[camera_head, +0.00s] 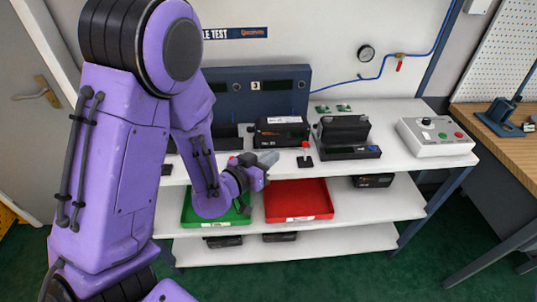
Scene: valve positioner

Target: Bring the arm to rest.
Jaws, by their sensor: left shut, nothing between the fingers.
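My left arm, purple with black joints, comes in from the left and fills much of the left side of the head view. My left gripper (266,162) is shut and empty. In the picture it lies at the front edge of the white bench top (405,170), left of a small stand with a red knob (305,146). I cannot tell its exact height above the bench. My right gripper is not in view.
Black devices (281,131) and (342,132) sit on the bench, with a grey control box (434,136) at its right. Below are a green tray (200,222) and a red tray (297,200). A wooden table (500,140) stands right.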

